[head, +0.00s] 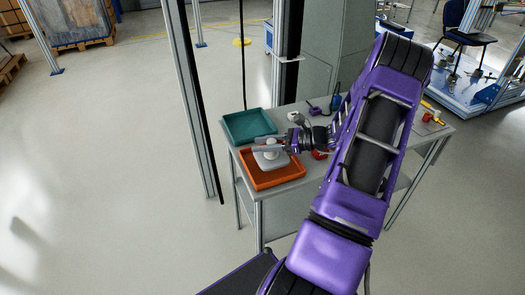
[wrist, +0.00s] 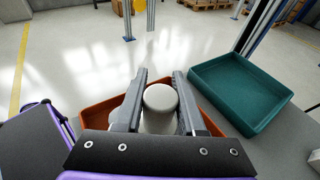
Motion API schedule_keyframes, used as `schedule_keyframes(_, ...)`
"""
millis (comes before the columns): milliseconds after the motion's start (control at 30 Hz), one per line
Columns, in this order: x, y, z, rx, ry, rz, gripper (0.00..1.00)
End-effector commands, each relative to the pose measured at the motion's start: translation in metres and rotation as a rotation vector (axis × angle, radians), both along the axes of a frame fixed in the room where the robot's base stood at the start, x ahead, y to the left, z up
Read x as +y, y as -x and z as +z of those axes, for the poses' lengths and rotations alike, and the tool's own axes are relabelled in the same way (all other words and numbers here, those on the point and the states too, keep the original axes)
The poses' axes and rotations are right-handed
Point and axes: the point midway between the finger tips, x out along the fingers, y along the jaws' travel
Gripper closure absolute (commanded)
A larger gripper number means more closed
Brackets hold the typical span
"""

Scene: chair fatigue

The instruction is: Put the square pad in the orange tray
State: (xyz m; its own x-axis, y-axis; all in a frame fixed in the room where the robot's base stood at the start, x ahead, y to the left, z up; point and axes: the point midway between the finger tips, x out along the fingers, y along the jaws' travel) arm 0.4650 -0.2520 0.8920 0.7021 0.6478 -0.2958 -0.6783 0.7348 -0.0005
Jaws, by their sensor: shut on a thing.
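The square pad (head: 268,160) is pale grey-white with a round knob on top. In the head view it appears over the middle of the orange tray (head: 290,174), and I cannot tell whether it touches the tray floor. My gripper (head: 270,147) is shut on the pad's upper part. In the wrist view the round knob (wrist: 160,97) sits between the two fingers of my gripper (wrist: 158,92). The orange tray (wrist: 97,115) shows on both sides behind the fingers. The pad's lower part is mostly hidden there.
A teal tray (head: 248,125) stands just behind the orange one on the grey table (head: 275,208). Small items, including a red piece (head: 319,155) and a purple one (head: 315,110), lie to the right. A metal post (head: 190,90) rises at the table's left.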

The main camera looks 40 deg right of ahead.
Motion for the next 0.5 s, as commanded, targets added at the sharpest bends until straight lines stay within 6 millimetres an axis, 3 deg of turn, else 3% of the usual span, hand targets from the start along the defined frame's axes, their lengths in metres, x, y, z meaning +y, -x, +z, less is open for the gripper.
schedule_keyframes(167,0.000,0.000,-0.024,-0.001,-0.003,0.001,1.00)
schedule_keyframes(500,0.000,0.000,-0.028,-0.002,-0.001,0.001,1.00)
